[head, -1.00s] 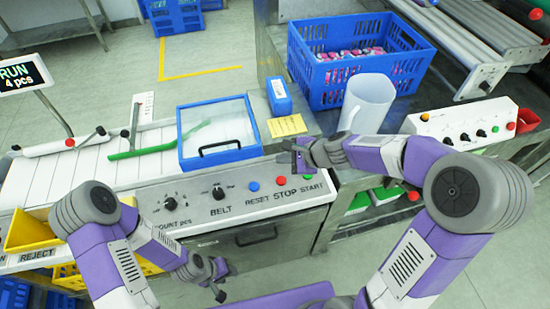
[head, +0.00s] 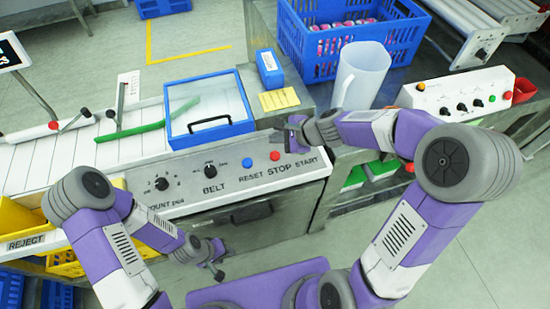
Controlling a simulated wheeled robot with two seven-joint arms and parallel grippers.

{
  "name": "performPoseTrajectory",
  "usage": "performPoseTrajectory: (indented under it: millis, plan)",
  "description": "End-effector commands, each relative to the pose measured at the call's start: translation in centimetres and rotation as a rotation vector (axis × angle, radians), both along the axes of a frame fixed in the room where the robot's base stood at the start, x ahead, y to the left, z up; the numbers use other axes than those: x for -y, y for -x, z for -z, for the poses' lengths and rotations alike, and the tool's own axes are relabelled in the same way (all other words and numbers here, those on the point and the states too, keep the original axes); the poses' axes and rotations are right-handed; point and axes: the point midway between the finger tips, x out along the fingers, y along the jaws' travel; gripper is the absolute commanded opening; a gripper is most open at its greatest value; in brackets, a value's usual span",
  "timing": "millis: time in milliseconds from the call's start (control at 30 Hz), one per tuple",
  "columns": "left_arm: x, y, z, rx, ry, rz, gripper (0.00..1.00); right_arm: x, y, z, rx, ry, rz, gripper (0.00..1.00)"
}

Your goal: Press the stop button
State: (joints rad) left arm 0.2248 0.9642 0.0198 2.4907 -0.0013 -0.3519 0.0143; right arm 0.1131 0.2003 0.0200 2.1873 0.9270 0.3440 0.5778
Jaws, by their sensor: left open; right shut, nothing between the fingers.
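The red stop button (head: 274,156) sits on the front control panel (head: 225,172), above the STOP label and right of the blue reset button (head: 247,162). My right gripper (head: 283,134) is shut and empty, just behind and slightly right of the stop button in the picture. It appears apart from the button, though its height above the panel is hard to tell. The green start button is not clearly visible by the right gripper. My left gripper (head: 214,262) is open and empty, low in front of the cabinet.
A clear-lidded blue-framed box (head: 210,118), a blue block (head: 270,68) and a yellow note (head: 279,98) lie behind the panel. A white jug (head: 360,76) stands near my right arm. A second panel (head: 462,100) is at right; a blue crate (head: 330,40) stands behind.

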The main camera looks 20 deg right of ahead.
Motion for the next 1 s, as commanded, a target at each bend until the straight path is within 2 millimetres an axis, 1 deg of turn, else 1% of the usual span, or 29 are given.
performPoseTrajectory:
  millis: [33, 100, 200, 333, 467, 1000]
  plan:
    - [0.0, 0.0, 1.3, 0.0, 0.0, 0.0, 0.43, 0.0, 0.0, 1.4, -0.001, 0.0, 0.0, 0.0]
    - [0.0, 0.0, 2.2, 0.0, 0.0, 0.0, 0.43, 0.0, 0.0, 2.4, -0.001, 0.0, 0.0, 0.0]
    - [0.0, 0.0, 3.5, 0.0, 0.0, 0.0, 0.43, 0.0, 0.0, 3.6, -0.001, 0.0, -0.001, 0.0]
    - [0.0, 0.0, 4.6, 0.0, 0.0, 0.0, 0.43, 0.0, 0.0, 4.8, 0.0, 0.001, -0.001, 0.0]
    - [0.0, 0.0, 5.0, 0.0, 0.0, 0.0, 0.43, 0.0, 0.0, 5.2, 0.0, 0.001, -0.001, 0.0]
    - [0.0, 0.0, 4.9, 0.0, 0.0, 0.0, 0.43, 0.0, 0.0, 5.1, 0.0, 0.001, -0.001, 0.0]
